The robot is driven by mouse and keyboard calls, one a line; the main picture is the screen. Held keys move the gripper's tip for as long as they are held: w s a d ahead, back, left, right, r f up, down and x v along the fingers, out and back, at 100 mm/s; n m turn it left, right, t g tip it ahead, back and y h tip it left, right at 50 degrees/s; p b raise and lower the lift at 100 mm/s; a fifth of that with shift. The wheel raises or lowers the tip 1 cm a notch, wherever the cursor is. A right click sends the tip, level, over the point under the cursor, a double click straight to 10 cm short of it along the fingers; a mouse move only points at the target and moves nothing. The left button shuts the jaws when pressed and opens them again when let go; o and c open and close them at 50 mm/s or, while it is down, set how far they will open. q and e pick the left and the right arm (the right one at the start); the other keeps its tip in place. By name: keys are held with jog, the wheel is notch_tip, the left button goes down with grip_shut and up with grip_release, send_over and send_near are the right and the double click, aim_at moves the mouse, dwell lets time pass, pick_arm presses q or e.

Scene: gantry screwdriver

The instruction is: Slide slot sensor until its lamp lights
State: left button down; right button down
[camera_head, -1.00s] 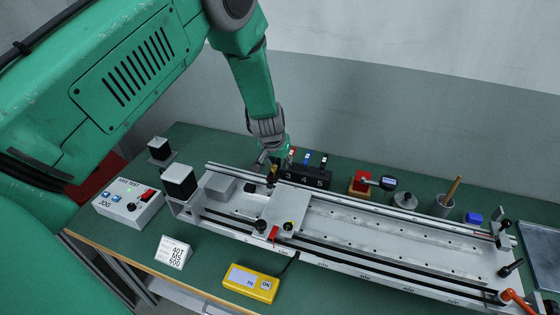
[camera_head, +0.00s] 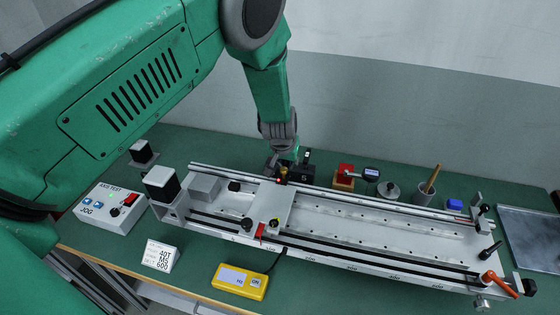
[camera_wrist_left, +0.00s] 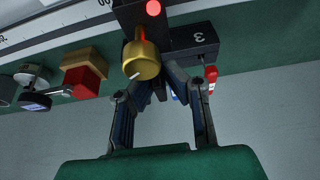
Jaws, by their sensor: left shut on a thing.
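The slot sensor (camera_wrist_left: 166,30) is a small black block with a brass knob (camera_wrist_left: 142,60) below it in the left wrist view. Its round lamp (camera_wrist_left: 153,8) glows bright red. In the head view the sensor's brass part (camera_head: 282,172) sits at the back rail, behind the carriage plate (camera_head: 270,206), with a small red spot by it. My left gripper (camera_head: 285,160) reaches down from behind the rail, shut on the sensor. Its fingers (camera_wrist_left: 165,84) close behind the knob, which hides part of the grip. My right gripper is not in view.
The jog box (camera_head: 107,207), a label stand (camera_head: 162,255) and a yellow meter (camera_head: 239,281) lie left and in front.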

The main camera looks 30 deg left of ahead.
aim_at(282, 169)
pick_arm(q)
jog(key=c, duration=1.7)
grip_release()
jog(key=shift+a+r, duration=0.1)
jog(key=shift+a, duration=0.05)
jog(key=shift+s, duration=0.1)
jog(key=shift+r, duration=0.15)
jog(key=v, duration=1.1)
jog(key=shift+s+r, duration=0.25)
